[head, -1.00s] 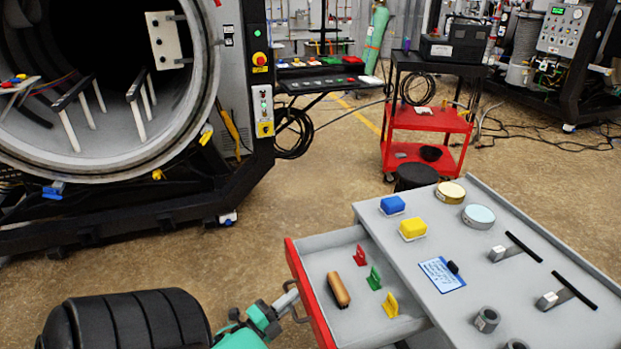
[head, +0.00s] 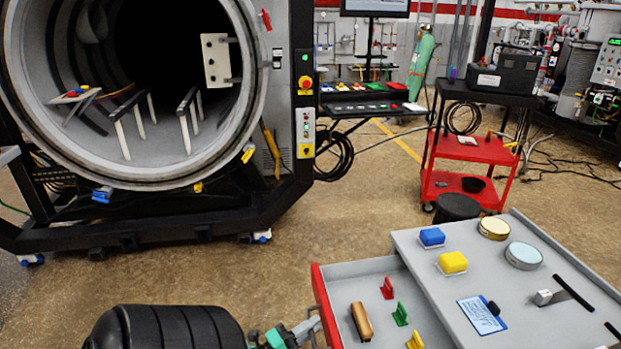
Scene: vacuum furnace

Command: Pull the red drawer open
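The red drawer (head: 327,308) of the grey cabinet stands pulled out toward the left, its red front clear of the cabinet body. Its grey inside shows a brown-handled item (head: 361,321), a red clip (head: 387,288), a green clip (head: 400,314) and a yellow clip (head: 415,341). My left gripper (head: 308,328), at the bottom edge of the picture, is at the handle on the drawer's red front and appears closed on it. The handle is small and partly hidden by the fingers. My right gripper is not in view.
The cabinet top (head: 420,243) holds a blue block (head: 432,237), a yellow block (head: 453,262), round tins and a label card (head: 482,315). A black stool (head: 457,207) and red cart (head: 470,150) stand behind. The furnace (head: 150,185) is at left; floor between is clear.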

